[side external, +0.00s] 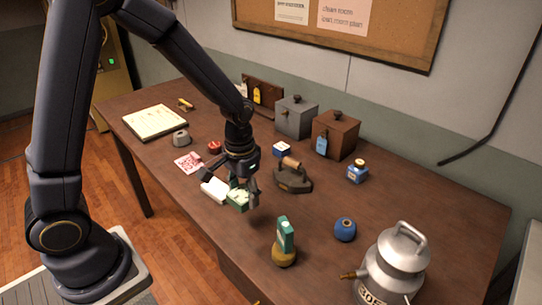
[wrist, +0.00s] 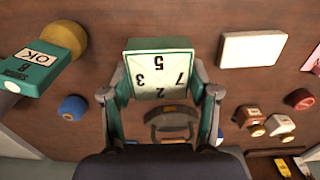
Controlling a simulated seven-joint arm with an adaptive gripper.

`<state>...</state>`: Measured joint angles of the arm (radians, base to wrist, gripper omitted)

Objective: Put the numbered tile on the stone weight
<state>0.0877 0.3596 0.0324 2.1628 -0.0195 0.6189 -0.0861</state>
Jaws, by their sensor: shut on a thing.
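My gripper (side external: 243,188) is shut on the numbered tile (side external: 237,199), a green block with a white top. In the wrist view the tile (wrist: 158,72) sits between the two fingers of my gripper (wrist: 161,97), and its white face shows the digits 3, 2, 7 and 5. The tile appears to be held above the brown table. A small grey rounded piece (side external: 180,139), which looks like the stone weight, stands at the left of the table, apart from my gripper. I do not make it out in the wrist view.
A flat white block (side external: 215,189) lies beside the tile. A dark iron (side external: 293,180) with a wooden handle stands to the right. A teal device (side external: 286,234) rests on a yellow-brown round base. A red piece (side external: 214,147) and pink card (side external: 188,162) lie near the grey piece.

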